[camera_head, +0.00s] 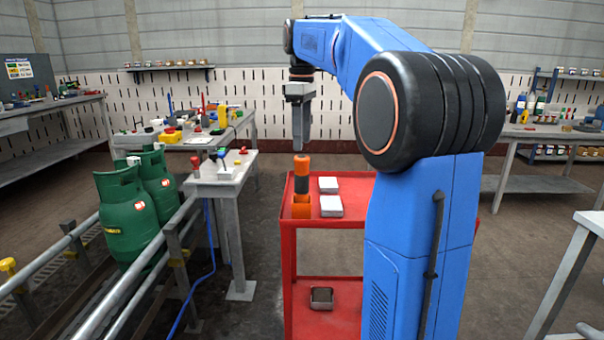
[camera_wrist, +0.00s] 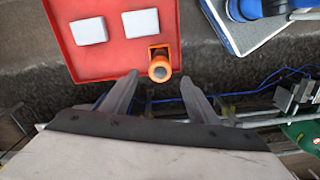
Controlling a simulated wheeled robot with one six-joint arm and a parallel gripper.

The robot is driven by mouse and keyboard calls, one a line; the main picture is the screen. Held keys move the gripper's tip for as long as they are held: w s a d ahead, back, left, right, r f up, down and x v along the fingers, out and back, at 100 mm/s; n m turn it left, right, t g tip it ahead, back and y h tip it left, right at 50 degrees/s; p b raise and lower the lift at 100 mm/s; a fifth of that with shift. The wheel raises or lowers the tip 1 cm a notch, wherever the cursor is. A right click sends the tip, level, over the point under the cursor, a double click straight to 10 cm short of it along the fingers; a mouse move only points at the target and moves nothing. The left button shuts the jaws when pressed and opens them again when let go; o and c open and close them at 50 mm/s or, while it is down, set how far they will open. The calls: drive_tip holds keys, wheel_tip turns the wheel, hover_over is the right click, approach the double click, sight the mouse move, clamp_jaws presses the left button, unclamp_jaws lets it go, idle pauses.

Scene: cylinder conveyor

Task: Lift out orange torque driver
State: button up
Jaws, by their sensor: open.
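The orange torque driver (camera_head: 302,166) has a dark band around its middle. It stands upright in an orange square holder (camera_head: 301,208) on the top of a red cart (camera_head: 332,230). In the wrist view the driver (camera_wrist: 159,68) shows end-on from above, with the holder (camera_wrist: 158,49) behind it. My gripper (camera_head: 301,145) points down above the driver, apart from it. In the wrist view my gripper (camera_wrist: 166,82) is open, its two fingers spread to either side of the driver's line. Nothing is between the fingertips that I can see being held.
Two white boxes (camera_head: 328,185) (camera_head: 331,206) lie on the cart top beside the holder. A grey control stand (camera_head: 222,182) stands left of the cart. Green gas cylinders (camera_head: 129,218) stand by the conveyor rails (camera_head: 150,250) at left. A dark tray (camera_head: 321,298) sits on the lower shelf.

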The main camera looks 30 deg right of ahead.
sight(302, 181)
wheel_tip(302, 181, down, 14)
idle(0.6)
drive_tip(key=shift+c, duration=0.2)
